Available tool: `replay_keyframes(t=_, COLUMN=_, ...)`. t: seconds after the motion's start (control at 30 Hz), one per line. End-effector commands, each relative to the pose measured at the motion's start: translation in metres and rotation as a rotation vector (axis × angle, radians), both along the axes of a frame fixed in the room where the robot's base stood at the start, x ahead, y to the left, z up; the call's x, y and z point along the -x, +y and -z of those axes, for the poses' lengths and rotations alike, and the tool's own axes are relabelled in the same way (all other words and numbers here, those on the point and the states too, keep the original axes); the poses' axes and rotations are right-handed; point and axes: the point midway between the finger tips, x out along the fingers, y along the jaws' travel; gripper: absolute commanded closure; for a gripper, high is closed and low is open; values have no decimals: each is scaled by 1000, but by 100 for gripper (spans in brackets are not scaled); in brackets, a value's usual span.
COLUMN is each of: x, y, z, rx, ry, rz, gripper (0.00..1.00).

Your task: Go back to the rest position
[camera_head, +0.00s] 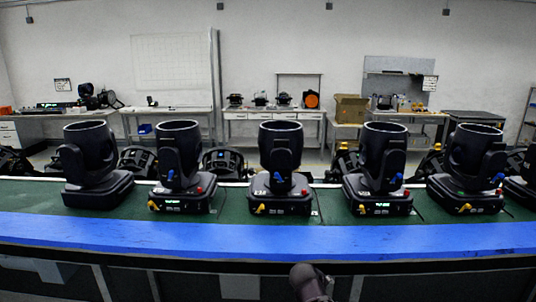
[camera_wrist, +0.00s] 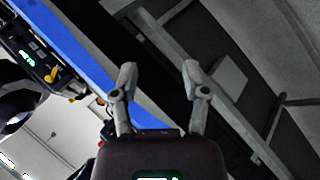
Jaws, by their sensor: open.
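My gripper (camera_wrist: 159,72) is open in the wrist view, its two grey fingers apart with nothing between them. Past the fingers I see the blue table edge, the dark underside and grey frame bars. A dark rounded part of my arm shows at the bottom of the head view, in front of the table and below its blue edge. The fingers cannot be made out there.
The blue front edge (camera_head: 270,238) of the table runs across the head view. Workbenches (camera_head: 270,114) and a whiteboard (camera_head: 172,70) stand far behind.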

Motion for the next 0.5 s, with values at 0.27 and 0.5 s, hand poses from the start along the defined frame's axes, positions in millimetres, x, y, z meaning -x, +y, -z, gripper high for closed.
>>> replay_keyframes(t=0.27, x=60, y=-7, z=18, rx=-374, ry=210, rz=334, gripper=41)
replay_keyframes(t=0.5, x=93, y=3, z=19, rx=-577, ry=354, rz=503, gripper=41)
